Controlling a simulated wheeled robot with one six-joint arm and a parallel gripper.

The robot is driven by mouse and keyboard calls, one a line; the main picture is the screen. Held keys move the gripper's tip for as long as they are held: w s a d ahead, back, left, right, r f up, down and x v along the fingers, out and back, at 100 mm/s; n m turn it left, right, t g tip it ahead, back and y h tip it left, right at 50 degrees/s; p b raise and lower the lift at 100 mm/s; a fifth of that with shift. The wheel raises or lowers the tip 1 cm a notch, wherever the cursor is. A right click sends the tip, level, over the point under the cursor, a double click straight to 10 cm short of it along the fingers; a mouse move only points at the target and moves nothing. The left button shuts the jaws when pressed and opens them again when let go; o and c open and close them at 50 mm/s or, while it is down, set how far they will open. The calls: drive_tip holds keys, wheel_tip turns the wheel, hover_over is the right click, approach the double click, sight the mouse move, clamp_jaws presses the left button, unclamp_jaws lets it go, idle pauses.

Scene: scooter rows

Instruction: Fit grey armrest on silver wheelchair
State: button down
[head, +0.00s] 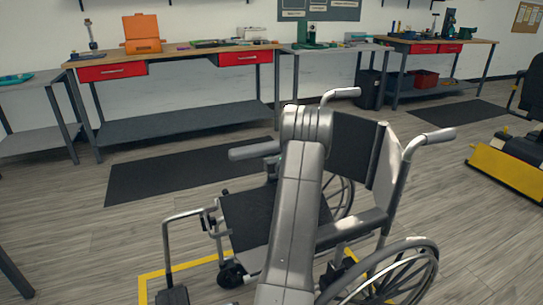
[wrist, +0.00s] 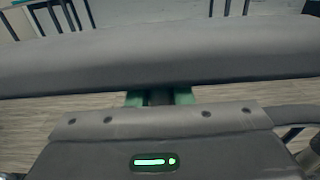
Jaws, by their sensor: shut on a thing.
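The silver wheelchair (head: 401,173) stands in the middle of the head view, with a black seat (head: 245,215) and backrest (head: 353,145). My arm covers part of it. The grey armrest (head: 254,150) sticks out left of my arm, above the seat's far side. In the wrist view the armrest (wrist: 160,55) spans the whole picture. My gripper (wrist: 160,97) is shut on it, its green fingers at the underside. My arm hides the gripper in the head view. Whether the armrest touches the chair's frame is hidden. Another armrest (head: 352,229) sits on the chair's near side.
Yellow floor tape (head: 205,262) surrounds the wheelchair. A workbench with red drawers (head: 113,71) and an orange box (head: 142,33) stands behind. A black mat (head: 180,170) lies on clear floor at left. A yellow and black scooter (head: 508,172) stands at right.

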drive_tip(key=shift+r, duration=0.1)
drive_tip(key=c, duration=1.3)
unclamp_jaws()
drive_tip(key=shift+o, duration=0.5)
drive_tip(key=shift+s, duration=0.1)
drive_tip(key=p+v, duration=0.1)
drive_tip(key=v, duration=1.2)
drive_tip(key=shift+s, duration=0.35)
drive_tip(key=shift+d, duration=0.1)
